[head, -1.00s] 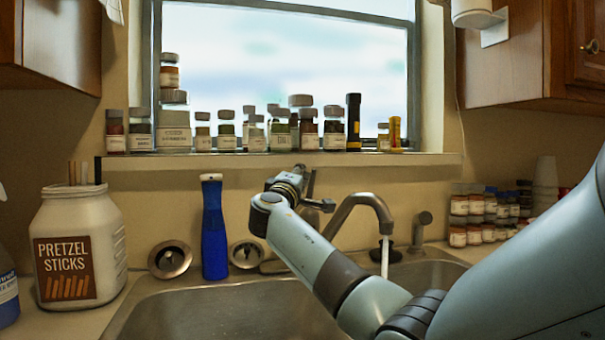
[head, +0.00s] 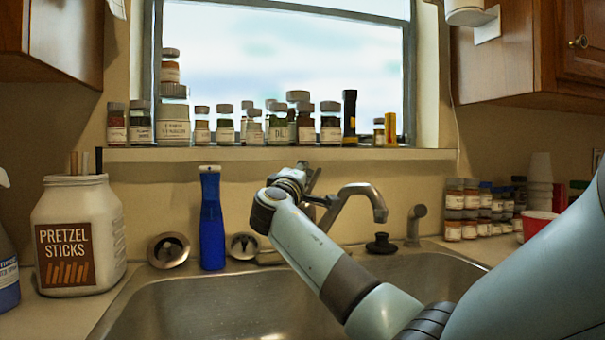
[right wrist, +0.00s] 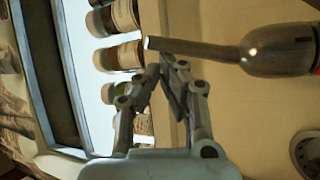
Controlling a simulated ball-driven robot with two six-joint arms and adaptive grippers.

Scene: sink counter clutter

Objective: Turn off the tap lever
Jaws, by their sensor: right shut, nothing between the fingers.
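The tap has a curved metal spout (head: 358,193) over the sink, and no water shows below its mouth. Its lever (head: 313,181) rises beside my right gripper (head: 290,178), partly hidden by the gripper and arm. In the right wrist view the lever (right wrist: 195,48) is a metal bar widening into a rounded body at the right. There my right gripper (right wrist: 163,70) is shut and empty, with its fingertips close beside the lever's free end; I cannot tell if they touch. My left gripper is not in view.
The sink basin (head: 235,305) lies below. A blue-handled bottle (head: 212,222) and a pretzel jar (head: 78,238) stand left of the tap. Spice jars line the window sill (head: 280,154).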

